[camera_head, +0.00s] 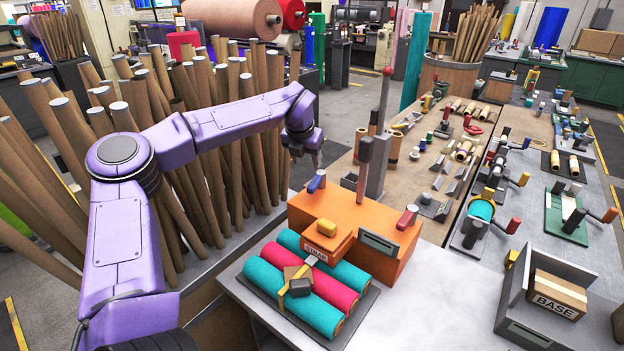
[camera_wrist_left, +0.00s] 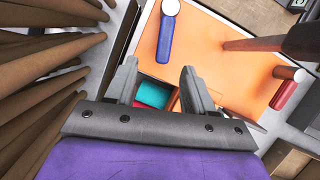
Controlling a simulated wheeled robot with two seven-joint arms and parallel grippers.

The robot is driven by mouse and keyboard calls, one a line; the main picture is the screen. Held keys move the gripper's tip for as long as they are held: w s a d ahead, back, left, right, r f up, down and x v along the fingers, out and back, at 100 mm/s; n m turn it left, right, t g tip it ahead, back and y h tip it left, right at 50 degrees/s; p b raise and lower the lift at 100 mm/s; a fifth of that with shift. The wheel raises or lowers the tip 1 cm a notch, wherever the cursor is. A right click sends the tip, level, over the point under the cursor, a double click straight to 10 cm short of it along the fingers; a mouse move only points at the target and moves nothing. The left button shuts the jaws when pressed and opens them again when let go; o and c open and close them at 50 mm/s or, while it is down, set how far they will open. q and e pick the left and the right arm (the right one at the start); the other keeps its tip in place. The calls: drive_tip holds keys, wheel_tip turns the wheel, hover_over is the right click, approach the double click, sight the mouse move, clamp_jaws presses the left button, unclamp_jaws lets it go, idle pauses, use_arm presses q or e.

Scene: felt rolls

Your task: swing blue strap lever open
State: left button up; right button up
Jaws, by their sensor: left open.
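The blue strap lever (camera_head: 316,182) is a short blue handle on the left top edge of the orange strap machine (camera_head: 352,222). In the left wrist view the blue lever (camera_wrist_left: 165,40) stands out over the orange top (camera_wrist_left: 215,50), just ahead of the fingertips. My left gripper (camera_head: 307,158) hangs above and slightly left of the lever. Its two fingers (camera_wrist_left: 158,72) are apart with nothing between them, and a gap to the lever seems to remain. My right gripper is not in view.
A red lever (camera_head: 407,217) and a tall dark-tipped lever (camera_head: 363,165) stand on the same machine. Teal and pink felt rolls (camera_head: 325,283) lie strapped in front. Brown tubes (camera_head: 225,150) crowd the left. A box marked BASE (camera_head: 557,295) sits at right.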

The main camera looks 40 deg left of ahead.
sight(314, 182)
use_arm(q)
drive_tip(key=p+x, duration=0.1)
drive_tip(key=x, duration=0.5)
drive_tip(key=p+x, duration=0.1)
drive_tip(key=x, duration=0.2)
drive_tip(key=shift+w+d+f+p, duration=0.2)
drive_tip(key=shift+d+f+p, duration=0.05)
drive_tip(key=shift+p, duration=0.1)
drive_tip(key=shift+w+f, duration=0.15)
drive_tip(key=shift+f, duration=0.2)
clamp_jaws()
